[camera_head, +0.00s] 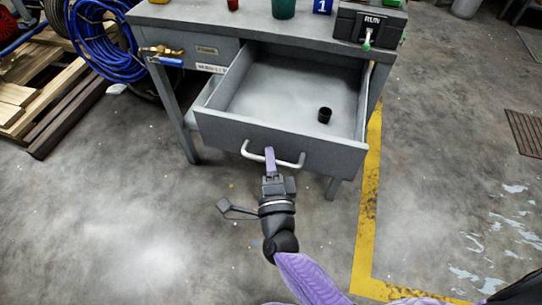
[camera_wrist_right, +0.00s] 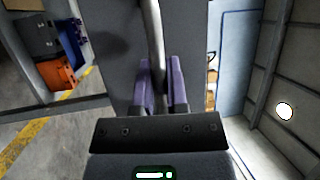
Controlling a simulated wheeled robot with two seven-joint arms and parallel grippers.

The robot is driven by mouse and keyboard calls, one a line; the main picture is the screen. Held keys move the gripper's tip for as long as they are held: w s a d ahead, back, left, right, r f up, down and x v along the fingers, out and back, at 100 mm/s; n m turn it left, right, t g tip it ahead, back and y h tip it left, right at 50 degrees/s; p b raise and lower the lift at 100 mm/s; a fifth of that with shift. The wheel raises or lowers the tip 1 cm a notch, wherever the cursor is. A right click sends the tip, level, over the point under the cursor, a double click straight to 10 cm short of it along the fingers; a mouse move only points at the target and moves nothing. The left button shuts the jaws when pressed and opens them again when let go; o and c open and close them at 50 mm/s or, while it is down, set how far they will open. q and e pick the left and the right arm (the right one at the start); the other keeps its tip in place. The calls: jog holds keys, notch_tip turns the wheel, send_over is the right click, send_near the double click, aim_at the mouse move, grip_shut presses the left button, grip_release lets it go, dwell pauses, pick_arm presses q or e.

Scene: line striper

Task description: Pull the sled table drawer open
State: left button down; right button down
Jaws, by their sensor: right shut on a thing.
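The sled table drawer (camera_head: 280,145) is a grey metal drawer and stands pulled far out of the grey table (camera_head: 213,42) in the head view. A small black cylinder (camera_head: 325,115) lies inside it. My left gripper is not in view.
On the table top are a green cup (camera_head: 284,8), a blue block marked 1 (camera_head: 322,6) and a black box (camera_head: 368,27). A blue hose coil (camera_head: 100,45) and wooden planks (camera_head: 40,90) lie left. The floor in front is clear, with a yellow line (camera_head: 370,215).

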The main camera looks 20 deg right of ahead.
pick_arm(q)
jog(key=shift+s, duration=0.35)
pick_arm(e)
jog(key=shift+s, duration=0.15)
jog(key=c, duration=0.6)
grip_release()
jog(key=shift+c, duration=0.2)
pick_arm(q)
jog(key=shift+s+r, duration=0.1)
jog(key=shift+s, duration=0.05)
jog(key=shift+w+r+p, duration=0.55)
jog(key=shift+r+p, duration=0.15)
jog(key=shift+p, duration=0.1)
pick_arm(e)
jog(key=v, duration=1)
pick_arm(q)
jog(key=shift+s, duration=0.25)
